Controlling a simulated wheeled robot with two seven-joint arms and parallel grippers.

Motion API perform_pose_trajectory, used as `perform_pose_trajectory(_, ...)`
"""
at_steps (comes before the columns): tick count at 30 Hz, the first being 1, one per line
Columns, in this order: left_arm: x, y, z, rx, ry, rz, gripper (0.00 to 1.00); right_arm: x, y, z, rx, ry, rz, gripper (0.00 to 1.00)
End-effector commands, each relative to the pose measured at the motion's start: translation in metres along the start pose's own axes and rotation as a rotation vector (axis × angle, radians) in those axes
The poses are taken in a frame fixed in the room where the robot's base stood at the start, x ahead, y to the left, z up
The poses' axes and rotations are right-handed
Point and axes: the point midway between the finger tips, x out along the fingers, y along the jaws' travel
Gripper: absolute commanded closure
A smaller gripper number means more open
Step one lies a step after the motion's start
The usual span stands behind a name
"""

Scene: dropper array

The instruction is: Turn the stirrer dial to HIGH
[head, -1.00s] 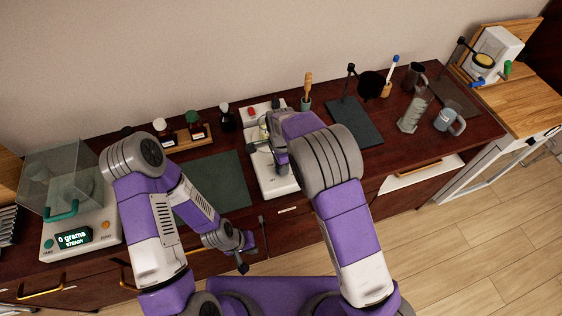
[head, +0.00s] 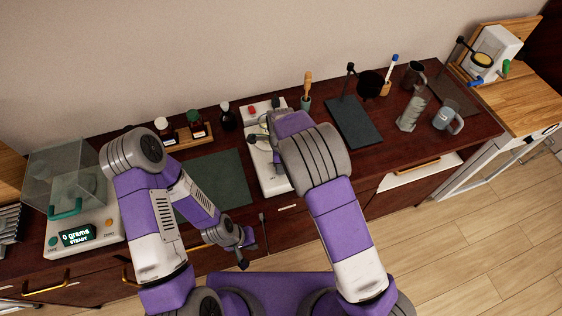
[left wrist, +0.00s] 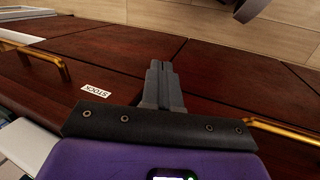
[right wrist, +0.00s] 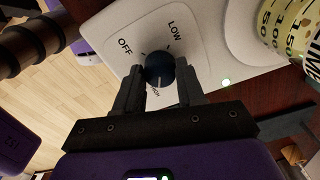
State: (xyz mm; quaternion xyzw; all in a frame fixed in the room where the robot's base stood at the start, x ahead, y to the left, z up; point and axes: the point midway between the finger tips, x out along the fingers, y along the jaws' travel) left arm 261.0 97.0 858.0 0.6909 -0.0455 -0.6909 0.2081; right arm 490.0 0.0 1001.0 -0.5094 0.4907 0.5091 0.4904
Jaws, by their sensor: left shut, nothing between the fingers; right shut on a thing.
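The white stirrer (head: 271,184) stands on the dark bench, partly hidden by my right arm. In the right wrist view its dark blue dial (right wrist: 159,68) sits on a panel (right wrist: 115,25) marked OFF, LOW and HIGH. My right gripper (right wrist: 160,84) is shut on the dial, one finger on each side. The HIGH label is between the fingers, partly covered. I cannot clearly tell where the dial's pointer is.
A green mat (head: 217,172) lies left of the stirrer, and a balance (head: 84,237) stands farther left. A dark board (head: 352,122) and glassware (head: 411,112) are to the right.

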Motion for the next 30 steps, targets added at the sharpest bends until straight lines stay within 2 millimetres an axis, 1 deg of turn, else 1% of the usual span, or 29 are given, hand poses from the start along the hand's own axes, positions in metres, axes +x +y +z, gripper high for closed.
perform_pose_trajectory(4, 0.000, 0.000, 0.000, 0.000, 0.000, 0.000, 1.00, -0.001, -0.001, 0.000, 0.003, -0.002, -0.004, 0.92)
perform_pose_trajectory(5, 0.000, 0.000, 0.000, 0.000, 0.000, 0.000, 1.00, -0.001, -0.001, 0.000, 0.003, -0.002, -0.005, 0.57)
perform_pose_trajectory(9, 0.000, 0.000, 0.000, 0.000, 0.000, 0.000, 1.00, -0.001, -0.001, 0.000, 0.002, -0.002, -0.003, 0.36)
perform_pose_trajectory(17, 0.000, 0.000, 0.000, 0.000, 0.000, 0.000, 1.00, -0.001, 0.000, 0.000, 0.000, -0.001, -0.001, 0.36)
perform_pose_trajectory(20, 0.000, 0.000, 0.000, 0.000, 0.000, 0.000, 1.00, -0.007, -0.001, 0.000, 0.000, -0.002, -0.002, 0.36)
perform_pose_trajectory(23, 0.000, 0.000, 0.000, 0.000, 0.000, 0.000, 1.00, -0.021, -0.001, 0.000, 0.000, -0.002, -0.004, 0.36)
perform_pose_trajectory(27, 0.000, 0.000, 0.000, 0.000, 0.000, 0.000, 1.00, -0.046, -0.002, 0.001, 0.001, -0.004, -0.006, 0.36)
perform_pose_trajectory(30, -0.001, 0.000, 0.000, 0.000, 0.000, 0.000, 1.00, -0.061, -0.001, 0.001, 0.000, -0.002, -0.005, 0.36)
